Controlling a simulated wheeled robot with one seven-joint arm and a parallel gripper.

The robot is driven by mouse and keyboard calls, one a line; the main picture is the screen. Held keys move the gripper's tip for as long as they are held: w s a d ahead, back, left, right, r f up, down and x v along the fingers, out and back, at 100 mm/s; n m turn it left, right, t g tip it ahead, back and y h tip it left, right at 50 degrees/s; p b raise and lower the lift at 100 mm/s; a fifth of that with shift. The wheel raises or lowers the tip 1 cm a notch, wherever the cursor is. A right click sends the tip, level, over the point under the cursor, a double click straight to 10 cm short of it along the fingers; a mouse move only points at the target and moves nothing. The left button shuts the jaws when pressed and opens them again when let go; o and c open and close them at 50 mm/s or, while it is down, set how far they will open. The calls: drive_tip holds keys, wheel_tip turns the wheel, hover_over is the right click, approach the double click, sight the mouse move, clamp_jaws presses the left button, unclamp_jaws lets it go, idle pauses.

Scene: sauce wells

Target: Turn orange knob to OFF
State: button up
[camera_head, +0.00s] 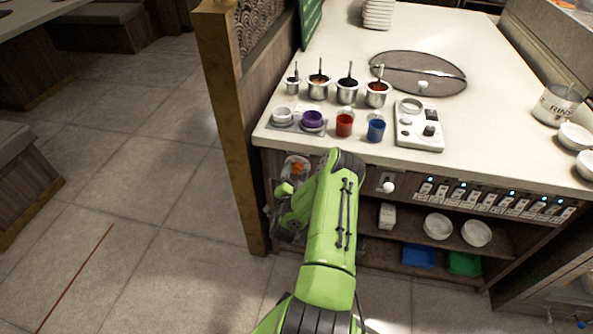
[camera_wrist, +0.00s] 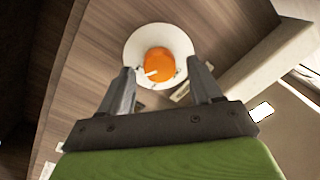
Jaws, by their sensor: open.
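The orange knob (camera_wrist: 159,65) sits on a round white plate (camera_wrist: 135,47) fixed to a wood-grain panel. It has a pale pointer mark at its lower left in the wrist view. In the head view the orange knob (camera_head: 298,168) shows small on the front of the counter, just beyond my arm. My gripper (camera_wrist: 160,78) is open, its two fingers apart on either side of the knob in the wrist view. Nothing is held. I cannot tell whether the fingers touch the knob. Any label text is too small to read.
Cups and sauce wells (camera_head: 348,88) stand on the counter top (camera_head: 290,128) above. A wooden post (camera_head: 228,130) stands close on the left.

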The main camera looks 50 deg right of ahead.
drive_tip(key=c, duration=1)
drive_tip(key=shift+c, duration=0.2)
